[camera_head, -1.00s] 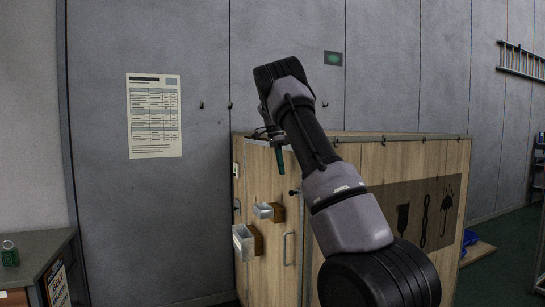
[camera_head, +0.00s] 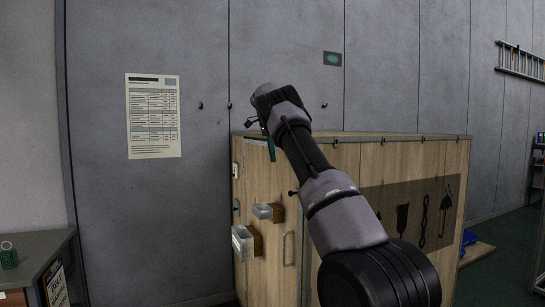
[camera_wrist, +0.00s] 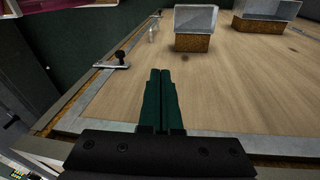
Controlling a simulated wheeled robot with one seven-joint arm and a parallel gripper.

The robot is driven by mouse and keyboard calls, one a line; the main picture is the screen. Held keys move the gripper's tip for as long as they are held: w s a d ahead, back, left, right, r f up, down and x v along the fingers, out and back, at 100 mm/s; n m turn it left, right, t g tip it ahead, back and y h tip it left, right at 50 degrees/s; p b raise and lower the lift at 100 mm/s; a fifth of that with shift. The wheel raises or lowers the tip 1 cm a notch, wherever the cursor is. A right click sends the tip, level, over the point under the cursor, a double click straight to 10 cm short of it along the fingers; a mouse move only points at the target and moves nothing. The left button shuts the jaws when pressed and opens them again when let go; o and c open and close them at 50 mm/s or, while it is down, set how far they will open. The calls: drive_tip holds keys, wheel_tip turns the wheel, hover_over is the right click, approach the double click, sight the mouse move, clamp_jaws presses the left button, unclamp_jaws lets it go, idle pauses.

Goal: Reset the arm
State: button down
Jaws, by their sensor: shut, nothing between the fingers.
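My gripper (camera_wrist: 160,76) is shut and empty, its two dark green fingers side by side in the wrist view. In the head view my gripper (camera_head: 270,150) hangs at the end of my arm, near the top left edge of the wooden cabinet (camera_head: 345,160). In the wrist view the fingers show in front of the cabinet's wooden face (camera_wrist: 235,85), with its metal edge strip beside and below them. I cannot tell whether they touch it.
Two clear bins on wooden blocks stick out of the cabinet face, one higher (camera_head: 263,211) and one lower (camera_head: 241,240). A handle (camera_head: 289,248) is to their right. A black knob (camera_wrist: 119,58) is on the edge strip. A desk (camera_head: 38,250) stands at left.

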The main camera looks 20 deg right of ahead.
drive_tip(key=s+a+r+n+t+y, duration=0.15)
drive_tip(key=s+a+r+n, duration=0.35)
drive_tip(key=s, duration=0.6)
drive_tip(key=s+r+n+t+y, duration=0.1)
drive_tip(key=s+r+n+t, duration=0.2)
drive_tip(key=s+r, duration=0.6)
drive_tip(key=s+a+f+n+t, duration=0.1)
drive_tip(key=s+a+f+n, duration=0.1)
drive_tip(key=s, duration=0.6)
drive_tip(key=s+a+f+n+t, duration=0.2)
drive_tip(key=s+a+f, duration=0.3)
drive_tip(key=s, duration=0.3)
drive_tip(key=s+a+f+n+t, duration=0.1)
drive_tip(key=s+a+f+n, duration=0.1)
drive_tip(key=s, duration=0.5)
wheel_tip(320, 180, down, 3)
drive_tip(key=shift+s+a+r+n+y, duration=0.1)
drive_tip(key=shift+s+a+n+y, duration=0.35)
drive_tip(key=shift+a, duration=0.35)
